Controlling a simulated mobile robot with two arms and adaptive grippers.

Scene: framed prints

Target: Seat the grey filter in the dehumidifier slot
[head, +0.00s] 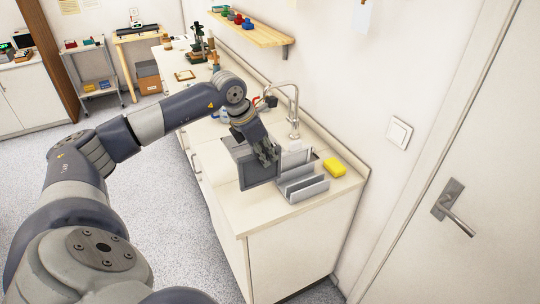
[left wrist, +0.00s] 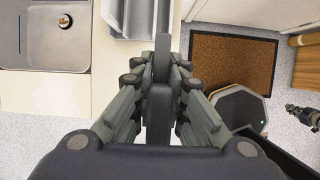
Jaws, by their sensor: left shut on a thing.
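The grey filter (head: 258,173) is a flat dark-grey panel, held upright above the front part of the counter. My left gripper (head: 268,157) is shut on it at its upper right part. In the left wrist view the filter (left wrist: 160,108) shows edge-on as a thin grey strip between the fingers (left wrist: 160,75). A light-grey slotted unit (head: 304,187) with upright walls stands on the counter just right of the filter; I take it for the dehumidifier slot. It also shows at the top of the left wrist view (left wrist: 127,22). The filter is outside its channels.
A yellow sponge (head: 334,167) lies right of the slotted unit. A sink (left wrist: 45,38) and a tap (head: 294,115) are behind my gripper. The wall and a door (head: 440,150) bound the right. A brown mat (left wrist: 233,60) lies on the floor. A dark shape at the wrist view's right edge may be my right gripper (left wrist: 304,115).

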